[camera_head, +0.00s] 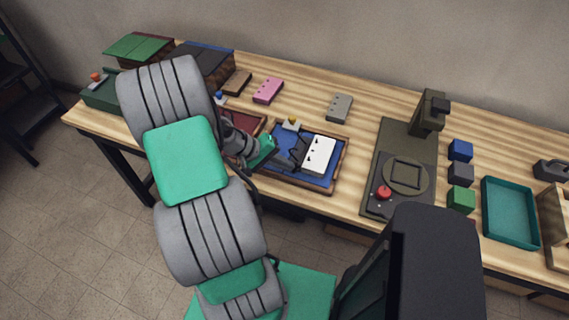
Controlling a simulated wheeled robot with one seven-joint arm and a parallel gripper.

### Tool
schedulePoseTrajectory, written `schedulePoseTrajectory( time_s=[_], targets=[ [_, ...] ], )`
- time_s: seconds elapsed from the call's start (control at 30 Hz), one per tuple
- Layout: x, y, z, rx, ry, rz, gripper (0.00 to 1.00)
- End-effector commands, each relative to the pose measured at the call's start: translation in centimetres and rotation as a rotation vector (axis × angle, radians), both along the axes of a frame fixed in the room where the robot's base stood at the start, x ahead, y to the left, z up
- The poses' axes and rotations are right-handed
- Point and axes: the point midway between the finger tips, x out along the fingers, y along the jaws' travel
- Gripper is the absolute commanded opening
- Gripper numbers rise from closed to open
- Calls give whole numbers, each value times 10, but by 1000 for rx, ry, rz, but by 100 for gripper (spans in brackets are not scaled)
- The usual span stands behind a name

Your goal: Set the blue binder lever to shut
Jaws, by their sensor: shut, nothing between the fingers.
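A wooden-framed tray lined in blue (279,171), which may be the blue binder, lies near the table's front edge. A white block with dark marks (319,156) sits in its right part. A small pale lever-like part with a yellow top (291,124) stands at its back edge; its setting is too small to tell. My gripper (301,152) is shut and empty, over the blue lining just left of the white block. I cannot tell whether it touches anything. My arm hides part of the tray's left side.
A red-lined tray (246,121) lies left, partly hidden by my arm, with a small blue-topped part (220,98) behind it. Pink (268,90), brown (237,83) and grey (339,107) blocks lie behind. A dark machine (399,150) stands right, then coloured cubes and a teal tray (511,234).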

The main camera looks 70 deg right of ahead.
Motion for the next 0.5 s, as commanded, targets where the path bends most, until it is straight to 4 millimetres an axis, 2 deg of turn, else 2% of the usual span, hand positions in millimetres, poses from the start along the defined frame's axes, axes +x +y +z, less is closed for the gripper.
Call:
schedulePoseTrajectory(
  time_s=[0.27,0.5],
  targets=[
    [-5,0,3,-7,-63,-2,0],
    [-15,1,6,-24,-208,-6,0]
  ],
)
